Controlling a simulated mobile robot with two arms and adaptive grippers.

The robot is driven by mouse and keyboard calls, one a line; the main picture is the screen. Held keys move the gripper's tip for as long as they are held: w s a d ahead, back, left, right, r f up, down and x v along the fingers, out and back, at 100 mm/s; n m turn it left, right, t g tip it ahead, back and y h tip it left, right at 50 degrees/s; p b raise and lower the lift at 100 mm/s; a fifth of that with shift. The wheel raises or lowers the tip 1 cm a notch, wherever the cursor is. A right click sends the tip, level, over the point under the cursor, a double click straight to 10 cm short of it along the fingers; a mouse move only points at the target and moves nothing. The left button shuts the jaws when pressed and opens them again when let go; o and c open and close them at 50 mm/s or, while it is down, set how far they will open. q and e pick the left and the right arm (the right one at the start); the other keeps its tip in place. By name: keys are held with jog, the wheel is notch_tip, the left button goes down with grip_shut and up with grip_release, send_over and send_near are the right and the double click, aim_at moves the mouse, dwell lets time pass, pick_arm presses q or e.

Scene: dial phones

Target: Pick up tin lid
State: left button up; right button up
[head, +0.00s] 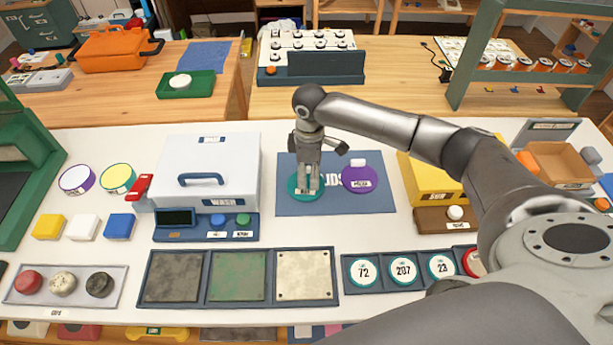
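A blue mat (290,208) with partly covered lettering lies on the white counter. A teal round lid (293,189) and a purple round lid (372,183) lie on it, side by side. Each has a small label too small to read, so I cannot tell which is called the tin lid. My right gripper (308,188) points down over the teal lid, its fingertips at the lid's middle and hiding part of it. The fingers look close together. I cannot tell whether they grip anything. My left gripper is not in view.
A white case (227,160) with a blue handle stands left of the mat. A yellow box (427,180) is to its right. Stone-like panels (238,275) and numbered discs (402,270) lie in front. Purple-rimmed (76,180) and yellow-rimmed (117,179) round pieces lie far left.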

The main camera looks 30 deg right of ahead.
aim_at(301, 195)
jog(key=shift+s, duration=0.1)
grip_shut()
jog(key=shift+r+b, duration=0.3)
jog(key=shift+r, duration=0.35)
jog(key=s+a+r+b, duration=0.1)
jog(key=s+a+r, duration=0.8)
jog(key=a+r, duration=0.1)
jog(key=shift+a+r+b, duration=0.25)
jog(key=shift+r+b, duration=0.05)
jog(key=shift+r, duration=0.55)
